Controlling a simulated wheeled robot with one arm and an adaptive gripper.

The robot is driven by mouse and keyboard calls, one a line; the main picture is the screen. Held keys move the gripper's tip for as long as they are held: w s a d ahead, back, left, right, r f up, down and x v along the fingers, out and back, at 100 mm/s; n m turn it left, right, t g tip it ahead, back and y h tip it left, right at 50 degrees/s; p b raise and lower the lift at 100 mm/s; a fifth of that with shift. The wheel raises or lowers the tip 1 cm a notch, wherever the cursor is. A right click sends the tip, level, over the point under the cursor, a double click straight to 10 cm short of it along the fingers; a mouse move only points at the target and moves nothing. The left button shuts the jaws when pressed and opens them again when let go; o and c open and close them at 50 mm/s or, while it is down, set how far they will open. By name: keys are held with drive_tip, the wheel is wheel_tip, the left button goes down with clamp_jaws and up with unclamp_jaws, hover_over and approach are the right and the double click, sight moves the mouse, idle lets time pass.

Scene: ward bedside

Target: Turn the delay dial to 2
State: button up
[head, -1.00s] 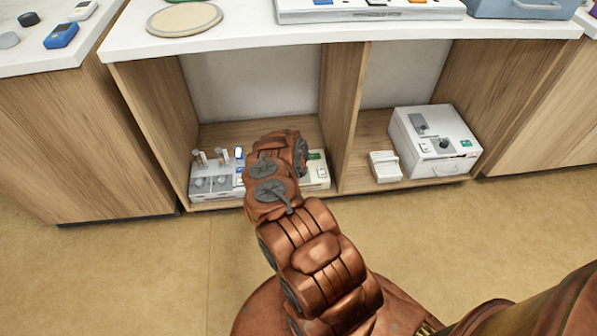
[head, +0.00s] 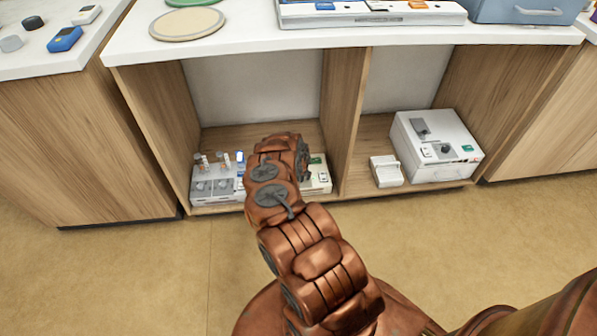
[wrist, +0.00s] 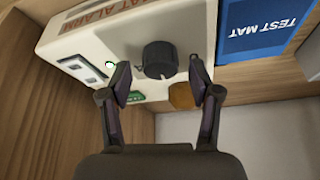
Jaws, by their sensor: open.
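In the wrist view, a black round dial (wrist: 160,59) sits on the face of a white unit (wrist: 100,48) lettered "MAT ALARM", seen turned over. My gripper (wrist: 160,78) is open, with one fingertip on each side of the dial's near part. A gap shows between each finger and the dial; I cannot tell the depth. I cannot read any dial numbers or its pointer. In the head view, my arm hides the gripper and the dial. A pale unit (head: 318,184) shows just right of my arm in the lower left compartment.
A blue "TEST MAT" panel (wrist: 268,27) is beside the unit. An orange-brown knob or button (wrist: 181,96) and a green label sit near the fingers. Wooden cabinet walls (head: 343,115) flank the compartment. A white box with a handle (head: 437,147) stands in the right compartment.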

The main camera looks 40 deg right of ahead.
drive_tip(key=v, duration=1.1)
drive_tip(key=shift+r, duration=0.2)
drive_tip(key=shift+a, duration=0.1)
idle(0.5)
